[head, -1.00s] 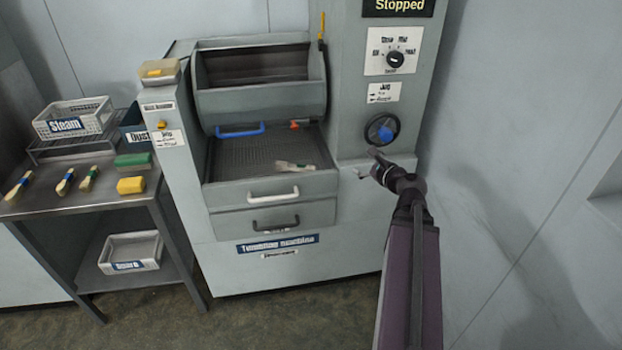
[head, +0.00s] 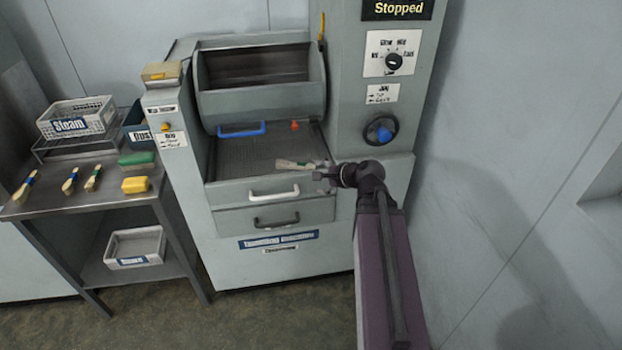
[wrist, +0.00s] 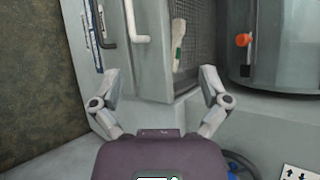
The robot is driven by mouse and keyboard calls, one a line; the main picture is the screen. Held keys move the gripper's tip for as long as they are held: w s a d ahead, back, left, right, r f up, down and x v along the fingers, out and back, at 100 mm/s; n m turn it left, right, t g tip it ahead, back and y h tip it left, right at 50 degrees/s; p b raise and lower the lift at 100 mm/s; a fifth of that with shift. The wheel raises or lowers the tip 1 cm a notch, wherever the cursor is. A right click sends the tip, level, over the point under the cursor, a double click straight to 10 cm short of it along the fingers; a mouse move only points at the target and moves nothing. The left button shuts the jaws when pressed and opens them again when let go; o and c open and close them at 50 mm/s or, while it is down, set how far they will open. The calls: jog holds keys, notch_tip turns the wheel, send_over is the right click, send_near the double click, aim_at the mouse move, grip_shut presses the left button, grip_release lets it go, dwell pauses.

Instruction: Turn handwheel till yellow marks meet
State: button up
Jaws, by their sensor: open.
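The dark handwheel with a blue centre (head: 380,130) is on the right panel of the grey tumbling machine. Part of it shows at the lower right of the wrist view (wrist: 238,165). A yellow mark (head: 321,28) stands at the top right edge of the drum (head: 262,85); I cannot make out a matching second mark. My gripper (head: 322,176) is left of and below the handwheel, near the right front of the mesh tray, apart from the wheel. In the wrist view my gripper (wrist: 160,75) has its fingers wide apart with nothing between them.
White (head: 274,194) and black (head: 276,221) drawer handles project below. A side table (head: 110,195) stands left.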

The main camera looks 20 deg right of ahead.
jog(key=shift+s+a+f+n+g+p, duration=0.15)
jog(key=shift+a+n+g, duration=0.1)
jog(key=shift+a+n, duration=0.2)
jog(key=shift+a+n+g+p, duration=0.1)
jog(key=shift+a+n+g, duration=0.25)
jog(key=shift+a, duration=0.2)
jog(key=shift+s+a+f+n+g+p, duration=0.1)
jog(key=shift+a+n+g+p, duration=0.1)
jog(key=shift+a+n, duration=0.25)
jog(key=s+a+n+g+h+p, duration=0.2)
jog(key=s+a+n+g+p, duration=0.2)
jog(key=a+n, duration=0.2)
jog(key=s+a+r+n+g+h+p, duration=0.1)
jog(key=s+a+n+g+h+p, duration=0.2)
jog(key=a+n, duration=0.4)
jog(key=shift+s+a+r+n+g+p, duration=0.25)
jog(key=shift+s+n+g+p, duration=0.65)
jog(key=shift+n, duration=0.45)
dwell(0.4)
